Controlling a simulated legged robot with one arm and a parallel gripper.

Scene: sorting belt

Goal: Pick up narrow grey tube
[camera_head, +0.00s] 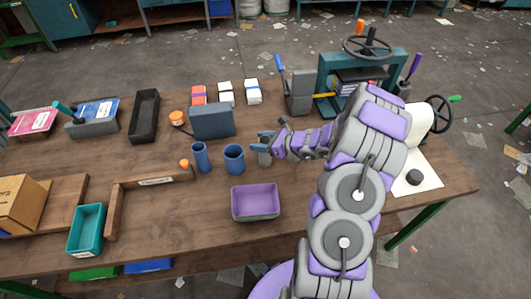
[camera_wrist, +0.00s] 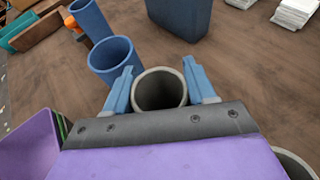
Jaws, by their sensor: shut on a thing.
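The narrow grey tube (camera_wrist: 160,92) stands with its round open mouth toward the camera in the wrist view. My gripper (camera_wrist: 163,88) has a blue finger on each side of it and is shut on it.
A wider blue tube (camera_head: 234,158) and a narrow blue tube (camera_head: 200,157) stand left of my gripper. A blue box (camera_head: 212,121) is behind them. A purple bin (camera_head: 255,202) is in front. A curved grey rim (camera_wrist: 294,164) shows at lower right in the wrist view.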

